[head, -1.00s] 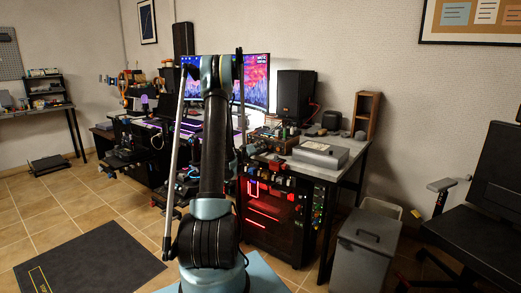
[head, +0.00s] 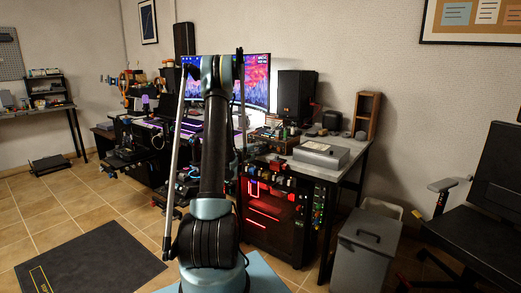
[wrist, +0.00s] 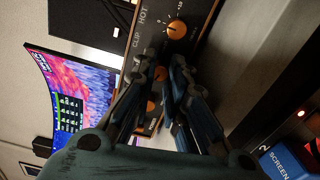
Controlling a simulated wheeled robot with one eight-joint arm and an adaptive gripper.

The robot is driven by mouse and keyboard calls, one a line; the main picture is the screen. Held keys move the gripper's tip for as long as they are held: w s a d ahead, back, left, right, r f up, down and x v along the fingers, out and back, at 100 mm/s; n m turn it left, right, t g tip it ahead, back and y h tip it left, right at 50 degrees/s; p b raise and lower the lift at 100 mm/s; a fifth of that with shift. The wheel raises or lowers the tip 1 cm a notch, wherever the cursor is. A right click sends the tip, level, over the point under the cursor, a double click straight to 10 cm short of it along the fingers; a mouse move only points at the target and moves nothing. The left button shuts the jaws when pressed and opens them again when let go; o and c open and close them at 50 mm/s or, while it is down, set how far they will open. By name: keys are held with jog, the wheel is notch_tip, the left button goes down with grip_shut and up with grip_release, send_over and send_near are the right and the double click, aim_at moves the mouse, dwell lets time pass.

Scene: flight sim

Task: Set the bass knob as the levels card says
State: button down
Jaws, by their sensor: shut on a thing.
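In the wrist view a dark panel with a copper-orange edge (wrist: 208,20) carries a row of orange knobs. One knob (wrist: 177,30), with a pointer line, sits just beyond my fingertips, close to the words HOT and CLIP. My gripper (wrist: 167,68) is shut on another orange knob (wrist: 160,74), which shows partly between the fingertips. A further orange spot (wrist: 150,106) shows behind the fingers. The held knob's label and pointer are hidden, so I cannot tell whether it is the bass knob. I cannot identify the levels card. In the head view my arm hides the gripper's work area.
A lit monitor (wrist: 68,95) stands left in the wrist view, and a blue block marked SCREEN (wrist: 288,165) is at lower right. In the head view a black speaker (head: 296,97) and a grey box (head: 321,154) stand on the desk. A grey bin (head: 365,250) stands on the floor.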

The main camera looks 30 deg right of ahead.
jog(key=shift+w+a+n, duration=0.1)
jog(key=shift+w+n, duration=0.05)
jog(key=shift+n, duration=0.75)
jog(key=c, duration=1.8)
grip_release()
jog(key=shift+f, duration=0.1)
jog(key=v, duration=1.2)
jog(key=shift+f, duration=0.1)
